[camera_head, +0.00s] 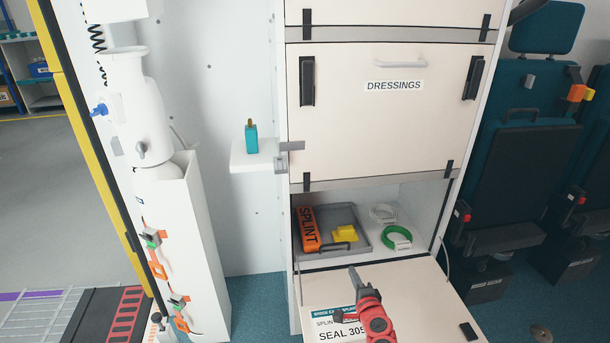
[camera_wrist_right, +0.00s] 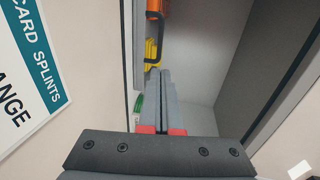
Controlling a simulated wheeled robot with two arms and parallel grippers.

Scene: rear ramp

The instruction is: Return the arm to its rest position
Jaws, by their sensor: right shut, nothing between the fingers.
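My right gripper (camera_head: 354,276) is above the lowered front flap (camera_head: 425,300) of the cabinet, in front of the open lower compartment. Its red wrist (camera_head: 372,316) comes in from the bottom of the head view. In the right wrist view the two grey fingers (camera_wrist_right: 163,100) lie side by side, shut with nothing between them, pointing toward the compartment. My left gripper is not in view.
The compartment holds a grey tray (camera_head: 357,217) with an orange splint pack (camera_head: 308,229) and a yellow item (camera_head: 345,234); a green roll (camera_head: 397,238) lies beside it. The DRESSINGS door (camera_head: 390,125) above is shut. Teal seats (camera_head: 525,130) stand right.

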